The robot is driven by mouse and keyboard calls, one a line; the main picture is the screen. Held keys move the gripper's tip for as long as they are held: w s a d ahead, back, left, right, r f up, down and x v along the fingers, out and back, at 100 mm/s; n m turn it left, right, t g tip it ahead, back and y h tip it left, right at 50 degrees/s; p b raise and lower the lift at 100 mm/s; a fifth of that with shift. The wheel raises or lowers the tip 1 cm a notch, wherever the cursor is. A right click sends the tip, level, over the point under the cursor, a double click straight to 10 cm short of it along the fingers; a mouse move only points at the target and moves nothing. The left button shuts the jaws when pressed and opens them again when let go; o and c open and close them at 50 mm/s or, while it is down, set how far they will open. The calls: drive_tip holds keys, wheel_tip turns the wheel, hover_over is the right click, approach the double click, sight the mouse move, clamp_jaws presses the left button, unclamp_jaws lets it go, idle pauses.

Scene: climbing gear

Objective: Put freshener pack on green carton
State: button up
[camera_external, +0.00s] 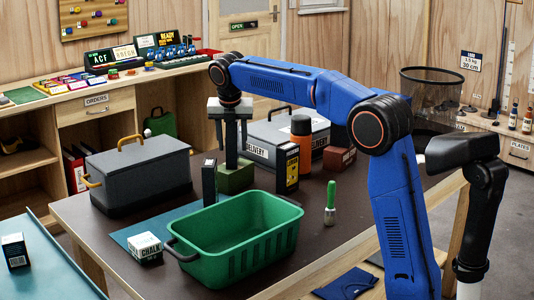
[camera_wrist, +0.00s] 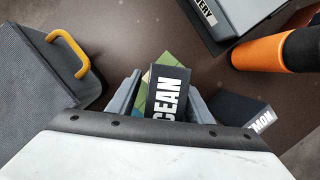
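A black freshener pack (camera_external: 231,150) marked OCEAN stands upright on the green carton (camera_external: 236,180). In the wrist view the pack (camera_wrist: 167,92) covers much of the carton, whose green top (camera_wrist: 152,72) shows behind and beside it. My gripper (camera_external: 232,145) points down over the carton, with its fingers on either side of the pack. In the wrist view the fingers of my gripper (camera_wrist: 163,100) look apart, with a gap at the pack's left side. The pack's lower end appears to rest on the carton.
A black LEMON pack (camera_external: 287,170) stands right of the carton, and another dark pack (camera_external: 209,182) front left. A green basket (camera_external: 235,245) is in front. A grey toolbox (camera_external: 140,172) stands left, a DELIVERY case (camera_external: 262,135) and an orange-black bottle (camera_external: 301,145) behind.

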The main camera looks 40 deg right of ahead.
drive_tip(key=shift+r, duration=0.1)
drive_tip(key=v, duration=1.1)
drive_tip(key=shift+s+a+r, duration=0.1)
drive_tip(key=shift+a+r, duration=0.05)
drive_tip(key=shift+r, duration=0.35)
